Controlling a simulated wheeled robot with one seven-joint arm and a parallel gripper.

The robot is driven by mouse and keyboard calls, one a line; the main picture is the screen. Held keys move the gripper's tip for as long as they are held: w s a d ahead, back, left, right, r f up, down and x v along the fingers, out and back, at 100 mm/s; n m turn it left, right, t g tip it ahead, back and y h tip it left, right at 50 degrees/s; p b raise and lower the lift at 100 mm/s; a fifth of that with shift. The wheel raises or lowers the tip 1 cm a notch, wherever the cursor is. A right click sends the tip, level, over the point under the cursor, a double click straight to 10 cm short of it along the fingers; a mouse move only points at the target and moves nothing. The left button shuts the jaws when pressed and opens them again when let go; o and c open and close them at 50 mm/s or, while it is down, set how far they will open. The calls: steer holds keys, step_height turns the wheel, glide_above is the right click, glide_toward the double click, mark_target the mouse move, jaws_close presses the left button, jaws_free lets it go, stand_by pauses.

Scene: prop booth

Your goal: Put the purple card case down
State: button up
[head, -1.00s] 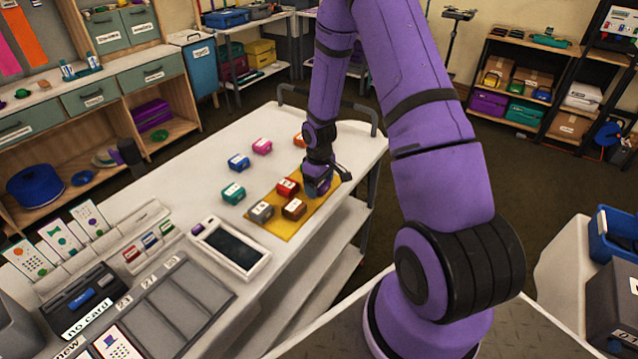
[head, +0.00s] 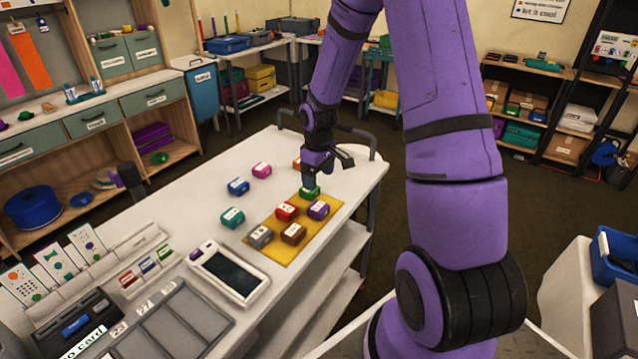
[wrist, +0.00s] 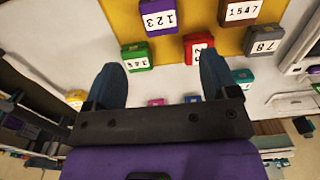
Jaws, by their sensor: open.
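The purple card case (head: 318,210) sits on the yellow mat (head: 278,250), label up, beside the red case (head: 287,211). In the wrist view the purple case (wrist: 158,18) lies flat beyond my fingertips, with nothing touching it. My gripper (head: 328,166) is raised above the far end of the mat, clear of the case. In the wrist view my gripper (wrist: 160,72) has its two blue fingers wide apart with nothing held between them.
Brown (head: 293,233) and grey (head: 259,237) cases share the mat; a green case (head: 309,193) is at its far edge. Teal (head: 232,217), blue (head: 238,187) and pink (head: 261,170) cases stand left on the white table. A tablet (head: 229,270) lies nearer.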

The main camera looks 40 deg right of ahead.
steer(key=s+a+r+m+t+h, duration=0.1)
steer(key=s+a+r, duration=0.25)
steer(key=r, duration=0.65)
steer(key=s+a+r+m+t, duration=0.1)
steer(key=s+a+r, duration=0.25)
steer(key=r, duration=0.75)
steer(key=s+a+r+t, duration=0.1)
steer(key=s+a+r, duration=0.1)
steer(key=s, duration=0.4)
steer(key=s+a+r+m+t, duration=0.1)
steer(key=s+a+r, duration=0.1)
steer(key=s+r, duration=0.3)
steer(key=s+a+r+m+t+y, duration=0.1)
steer(key=s+a+r, duration=0.1)
steer(key=s, duration=0.6)
steer(key=shift+v, duration=0.85)
steer(key=shift+w+r, duration=0.1)
steer(key=shift+w, duration=0.05)
